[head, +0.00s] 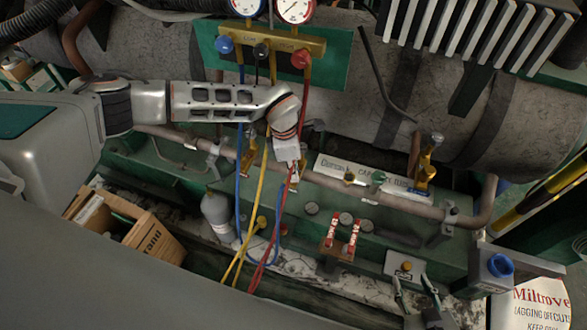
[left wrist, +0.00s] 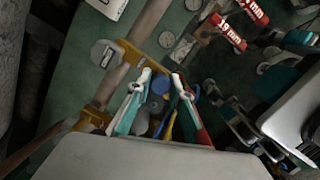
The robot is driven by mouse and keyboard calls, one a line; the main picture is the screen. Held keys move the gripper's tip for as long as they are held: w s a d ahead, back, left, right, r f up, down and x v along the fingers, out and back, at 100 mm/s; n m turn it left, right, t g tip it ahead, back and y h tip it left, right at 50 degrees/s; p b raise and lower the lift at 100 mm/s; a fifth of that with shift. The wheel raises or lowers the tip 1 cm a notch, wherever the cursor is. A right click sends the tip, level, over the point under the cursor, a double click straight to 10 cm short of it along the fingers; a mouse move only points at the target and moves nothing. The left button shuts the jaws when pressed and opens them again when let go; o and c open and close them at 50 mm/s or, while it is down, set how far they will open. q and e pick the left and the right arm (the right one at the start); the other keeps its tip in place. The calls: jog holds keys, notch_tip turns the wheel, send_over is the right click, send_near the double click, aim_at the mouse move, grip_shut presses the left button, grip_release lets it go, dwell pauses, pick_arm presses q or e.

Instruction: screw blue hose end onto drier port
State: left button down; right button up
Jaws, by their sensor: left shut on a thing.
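My left gripper (head: 290,180) reaches down from the left, over the green bench in front of the copper pipe. In the left wrist view its fingers (left wrist: 162,80) are closed around a blue piece, the blue hose end (left wrist: 160,87). The blue hose (head: 240,165) hangs from the gauge manifold, loops low and rises to this gripper. A brass valve (head: 249,152) stands on the pipe to the left of the gripper, and another brass valve (head: 425,165) stands to the right. I cannot tell which fitting is the drier port. My right gripper (head: 412,285) is open at the lower right.
The manifold (head: 270,42) with gauges hangs at the top. Yellow (head: 262,180) and red (head: 275,240) hoses hang near my left gripper.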

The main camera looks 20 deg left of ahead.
pick_arm(q)
jog(key=shift+w+m, duration=0.15)
jog(key=shift+m, duration=0.85)
jog(key=c, duration=1.7)
grip_release()
pick_arm(e)
jog(key=shift+s+f, duration=0.15)
jog(key=shift+f, duration=0.1)
pick_arm(q)
jog(key=shift+r, duration=0.1)
pick_arm(e)
jog(key=shift+r, duration=0.1)
pick_arm(q)
jog(key=shift+r+p, duration=1.35)
jog(key=shift+r, duration=0.85)
pick_arm(e)
jog(key=r, duration=0.1)
jog(key=w+r, duration=0.1)
jog(key=r, duration=0.2)
jog(key=shift+w+r, duration=0.15)
jog(key=shift+w, duration=0.15)
pick_arm(q)
jog(key=shift+f, duration=0.1)
